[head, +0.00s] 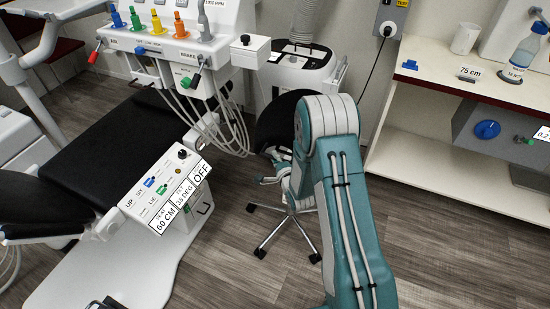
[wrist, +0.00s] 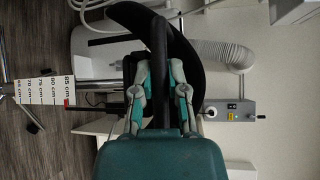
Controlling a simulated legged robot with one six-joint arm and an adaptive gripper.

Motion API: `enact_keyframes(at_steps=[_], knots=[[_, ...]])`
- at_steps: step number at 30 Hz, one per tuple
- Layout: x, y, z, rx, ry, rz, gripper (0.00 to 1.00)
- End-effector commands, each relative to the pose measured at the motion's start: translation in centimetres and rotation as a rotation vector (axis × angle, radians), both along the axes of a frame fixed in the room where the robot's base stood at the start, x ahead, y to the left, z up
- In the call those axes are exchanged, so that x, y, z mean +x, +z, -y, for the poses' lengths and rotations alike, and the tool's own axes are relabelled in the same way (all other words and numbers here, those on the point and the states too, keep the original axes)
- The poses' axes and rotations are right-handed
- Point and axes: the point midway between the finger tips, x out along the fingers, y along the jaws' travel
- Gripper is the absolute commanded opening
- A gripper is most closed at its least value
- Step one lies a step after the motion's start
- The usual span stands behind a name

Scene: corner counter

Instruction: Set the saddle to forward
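The black saddle (head: 282,118) is the seat of a stool standing on the floor beyond my arm. My arm hides part of it in the head view. In the wrist view the saddle (wrist: 187,48) is a dark curved shape ahead of my gripper. My gripper (wrist: 160,72) has its two teal and grey fingers apart, on either side of a narrow black bar-like part. I cannot tell whether the fingers touch this part, or whether it belongs to the saddle. In the head view my gripper (head: 268,180) is low beside the stool, partly hidden by my arm.
The stool's wheeled base (head: 285,230) stands on the wooden floor. A height scale (wrist: 45,90) with a red marker shows in the wrist view. A dental chair (head: 110,150) with a control box (head: 165,185) is left; a shelf counter (head: 440,90) is right. Hoses hang from the instrument unit (head: 175,45).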

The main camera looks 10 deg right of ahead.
Motion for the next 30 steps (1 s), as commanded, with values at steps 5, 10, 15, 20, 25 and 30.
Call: enact_keyframes(at_steps=[5, 10, 15, 20, 25, 30], knots=[[0.0, -0.3, 0.0, 0.0, 0.001, -0.001, 0.0], [0.0, -2.2, -0.1, 0.001, 0.0, -0.003, 0.0], [0.0, -3.5, -0.1, 0.0, 0.001, -0.001, 0.0], [0.0, -3.5, -0.1, 0.0, 0.001, -0.001, 0.0], [0.0, -3.5, -0.1, 0.0, 0.001, -0.001, 0.54], [-0.1, -3.4, -0.1, 0.0, 0.001, 0.0, 0.54]])
